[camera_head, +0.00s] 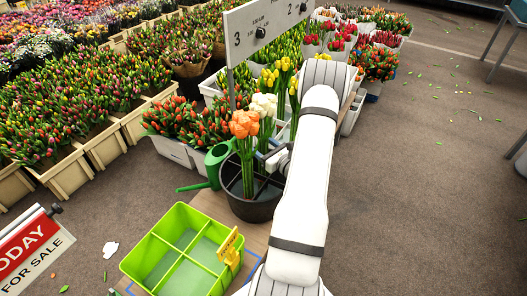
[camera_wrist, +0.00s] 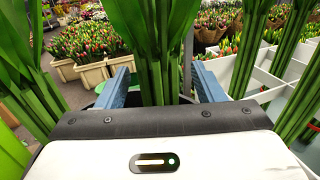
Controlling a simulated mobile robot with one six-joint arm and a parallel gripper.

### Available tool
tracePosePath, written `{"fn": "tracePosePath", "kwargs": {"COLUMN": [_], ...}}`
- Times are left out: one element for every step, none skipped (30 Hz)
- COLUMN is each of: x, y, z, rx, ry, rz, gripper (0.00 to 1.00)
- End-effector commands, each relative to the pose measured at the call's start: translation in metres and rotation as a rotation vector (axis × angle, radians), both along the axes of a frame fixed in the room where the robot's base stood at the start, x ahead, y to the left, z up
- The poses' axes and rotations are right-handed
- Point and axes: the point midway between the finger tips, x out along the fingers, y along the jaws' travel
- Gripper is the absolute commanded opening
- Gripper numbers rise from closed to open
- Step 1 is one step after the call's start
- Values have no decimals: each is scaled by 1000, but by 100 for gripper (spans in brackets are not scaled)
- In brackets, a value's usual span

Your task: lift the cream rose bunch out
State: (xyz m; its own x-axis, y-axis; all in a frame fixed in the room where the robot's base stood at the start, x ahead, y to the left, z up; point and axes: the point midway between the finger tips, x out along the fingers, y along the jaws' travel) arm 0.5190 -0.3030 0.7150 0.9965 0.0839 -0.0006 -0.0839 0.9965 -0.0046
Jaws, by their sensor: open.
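The cream rose bunch (camera_head: 263,104) stands upright in a black bucket (camera_head: 252,207), between an orange bunch (camera_head: 244,124) and yellow flowers (camera_head: 283,70). My gripper (camera_head: 265,158) reaches in from the right at stem height, partly hidden by my arm. In the wrist view my gripper (camera_wrist: 163,82) is open, with a blue finger on each side of a bundle of green stems (camera_wrist: 156,50). No blossom shows on these stems there, so I cannot tell for certain which bunch they belong to.
A lime-green divided crate (camera_head: 183,250) with a yellow tag stands in front. A green watering can (camera_head: 214,163) touches or nearly touches the bucket's left side. A numbered sign (camera_head: 262,28) rises behind. More stems (camera_wrist: 250,45) stand close on both sides of my gripper.

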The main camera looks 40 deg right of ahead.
Motion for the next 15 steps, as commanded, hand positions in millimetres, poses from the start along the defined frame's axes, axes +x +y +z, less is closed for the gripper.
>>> {"fn": "tracePosePath", "kwargs": {"x": [0,0,0,-1,-1,-1,-1,-1,-1,-1,-1,-1,-1,-1,-1], "y": [0,0,0,0,0,-1,-1,-1,-1,-1,-1,-1,-1,-1,-1], "z": [0,0,0,0,0,0,0,0,0,0,0,0,0,0,0], "rx": [0,0,0,0,0,0,0,0,0,0,0,0,0,0,0], "ry": [0,0,0,0,0,0,0,0,0,0,0,0,0,0,0], "rz": [-1,-1,-1,-1,-1,-1,-1,-1,-1,-1,-1,-1,-1,-1,-1], "gripper": [61,61,61,59,57,53,51,48,45,43,40,37,34,32,29]}}
